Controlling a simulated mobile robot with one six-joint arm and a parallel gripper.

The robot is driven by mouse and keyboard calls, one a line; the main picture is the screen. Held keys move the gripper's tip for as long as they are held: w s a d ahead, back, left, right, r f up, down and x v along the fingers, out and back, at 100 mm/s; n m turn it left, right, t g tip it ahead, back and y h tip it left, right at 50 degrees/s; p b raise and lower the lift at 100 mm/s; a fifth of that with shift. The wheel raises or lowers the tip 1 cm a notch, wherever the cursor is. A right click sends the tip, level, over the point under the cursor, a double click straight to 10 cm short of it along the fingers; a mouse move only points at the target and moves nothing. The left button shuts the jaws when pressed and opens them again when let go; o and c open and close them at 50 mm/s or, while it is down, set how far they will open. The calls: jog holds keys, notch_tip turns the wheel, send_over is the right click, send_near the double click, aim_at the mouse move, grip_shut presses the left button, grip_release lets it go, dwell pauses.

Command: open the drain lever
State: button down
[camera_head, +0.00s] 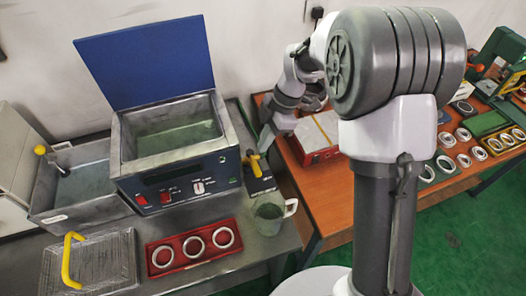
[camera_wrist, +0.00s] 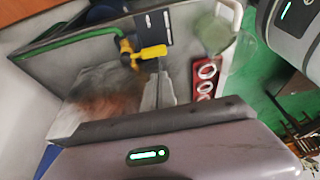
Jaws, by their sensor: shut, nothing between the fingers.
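The drain lever (camera_head: 254,164) is a yellow handle at the right side of the blue and steel cleaning tank (camera_head: 175,140). In the wrist view the yellow lever (camera_wrist: 150,52) shows near the top middle. My gripper (camera_head: 265,146) is shut and empty, pointing down just above and beside the lever. In the wrist view the tips of my gripper (camera_wrist: 160,72) lie close to the yellow handle. I cannot tell whether they touch it.
A clear jug (camera_head: 269,213) stands in front of the lever. A red tray (camera_head: 194,250) with three rings lies in front of the tank. The tank's blue lid (camera_head: 150,60) stands open. An orange table (camera_head: 340,200) with several rings is at the right.

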aim_at(254, 163)
jog(key=b+x, duration=0.4)
jog(key=x, duration=0.6)
jog(key=shift+a, duration=0.2)
jog(key=shift+s+r, duration=0.1)
jog(key=shift+s, duration=0.05)
